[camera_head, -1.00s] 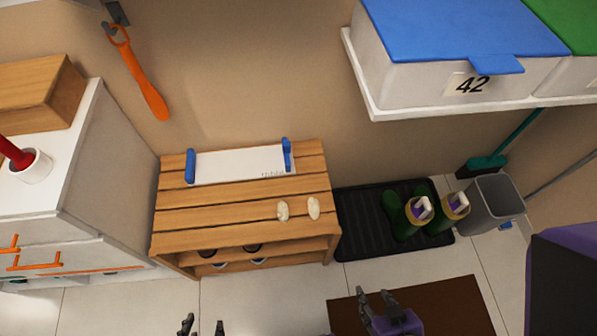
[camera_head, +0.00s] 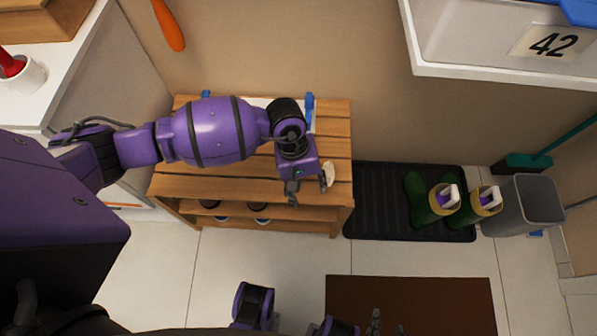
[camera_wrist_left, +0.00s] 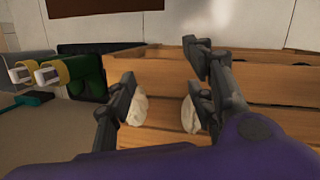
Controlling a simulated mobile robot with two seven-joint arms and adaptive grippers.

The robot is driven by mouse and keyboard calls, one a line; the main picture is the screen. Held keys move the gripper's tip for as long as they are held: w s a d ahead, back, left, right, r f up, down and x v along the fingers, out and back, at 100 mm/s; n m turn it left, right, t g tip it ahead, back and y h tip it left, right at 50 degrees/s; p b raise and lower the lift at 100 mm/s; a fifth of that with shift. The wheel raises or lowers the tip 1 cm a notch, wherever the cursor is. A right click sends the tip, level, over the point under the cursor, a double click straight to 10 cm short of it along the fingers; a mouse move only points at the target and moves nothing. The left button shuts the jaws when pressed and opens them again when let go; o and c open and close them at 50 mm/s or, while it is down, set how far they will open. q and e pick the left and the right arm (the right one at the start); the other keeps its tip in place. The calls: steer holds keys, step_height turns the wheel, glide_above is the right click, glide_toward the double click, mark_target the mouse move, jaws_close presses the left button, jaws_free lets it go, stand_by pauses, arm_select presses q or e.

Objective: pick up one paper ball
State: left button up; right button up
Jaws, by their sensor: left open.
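Two crumpled off-white paper balls lie on the slatted top of a wooden bench (camera_head: 230,186). In the head view one paper ball (camera_head: 328,173) shows beside my left gripper (camera_head: 308,188); the other is hidden behind the gripper. My left gripper is open and empty, over the bench's front right part. In the left wrist view, one ball (camera_wrist_left: 138,111) shows beside the left finger and the other ball (camera_wrist_left: 189,115) beside the right finger, each partly covered. Contact cannot be told. My right gripper (camera_head: 376,324) is at the bottom edge, mostly cut off.
A white board with blue ends (camera_head: 309,108) lies at the bench's back, partly covered by my left arm. Right of the bench are a black tray (camera_head: 372,205), green boots (camera_head: 416,193) and a grey bin (camera_head: 537,205). A white shelf (camera_head: 480,72) overhangs upper right.

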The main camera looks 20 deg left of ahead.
arm_select(q)
steer(key=w+a+m+y, duration=0.1)
steer(key=w+a, duration=0.1)
steer(key=a, duration=0.1)
steer(key=w+a+m+t+y, duration=0.1)
steer(key=w+a, duration=0.2)
steer(key=shift+w+a+y, duration=0.15)
steer(key=shift+w+y, duration=0.1)
steer(key=shift+y, duration=0.15)
steer(key=f, duration=0.4)
steer(key=f+b, duration=0.1)
steer(key=f, duration=0.2)
steer(key=shift+w+d, duration=0.3)
steer(key=c, duration=1)
